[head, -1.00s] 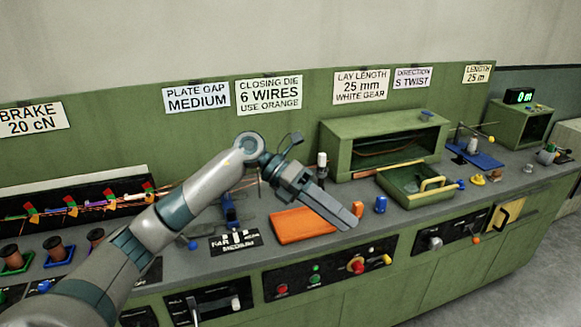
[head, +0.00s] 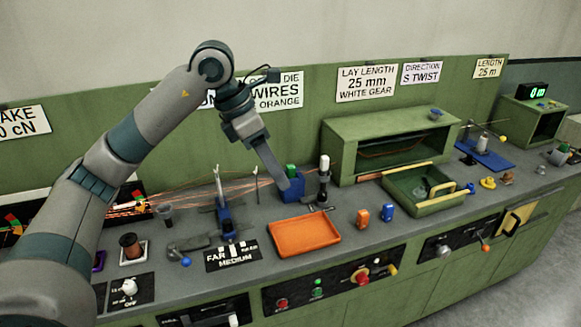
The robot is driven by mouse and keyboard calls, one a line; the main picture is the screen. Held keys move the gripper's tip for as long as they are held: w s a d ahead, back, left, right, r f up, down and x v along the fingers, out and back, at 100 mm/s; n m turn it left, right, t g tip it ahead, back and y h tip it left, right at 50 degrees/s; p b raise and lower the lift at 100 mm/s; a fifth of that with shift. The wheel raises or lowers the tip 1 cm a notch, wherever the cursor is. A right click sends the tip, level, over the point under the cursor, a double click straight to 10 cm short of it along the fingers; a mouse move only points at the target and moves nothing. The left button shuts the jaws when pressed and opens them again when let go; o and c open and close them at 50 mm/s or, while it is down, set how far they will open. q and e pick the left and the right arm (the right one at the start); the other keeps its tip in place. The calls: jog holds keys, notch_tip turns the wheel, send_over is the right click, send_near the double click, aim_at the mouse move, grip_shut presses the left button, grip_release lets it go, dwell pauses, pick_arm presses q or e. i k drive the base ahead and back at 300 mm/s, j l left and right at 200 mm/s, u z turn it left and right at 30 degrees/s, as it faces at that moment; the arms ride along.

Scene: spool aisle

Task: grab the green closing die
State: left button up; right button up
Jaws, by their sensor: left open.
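A small green block, which looks like the green closing die (head: 291,170), sits upright in a blue holder (head: 296,194) on the bench behind the orange tray. My left gripper (head: 281,182) reaches down to it from the upper left. Its fingers are open, seen nearly edge-on, with their tips just left of the green die and over the blue holder's left side. I cannot tell whether they touch either. An orange die (head: 362,218) and a blue die (head: 388,211) stand on the bench to the right. My right gripper is out of view.
An empty orange tray (head: 304,236) lies in front of the holder. A black post with a white top (head: 323,180) stands close on its right. A blue clamp-like fixture (head: 225,220) stands to the left, with thin wires running behind. A green drawer (head: 421,190) is further right.

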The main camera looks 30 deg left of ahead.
aim_at(290, 168)
jog(key=i+j, duration=0.9)
jog(key=i, duration=0.1)
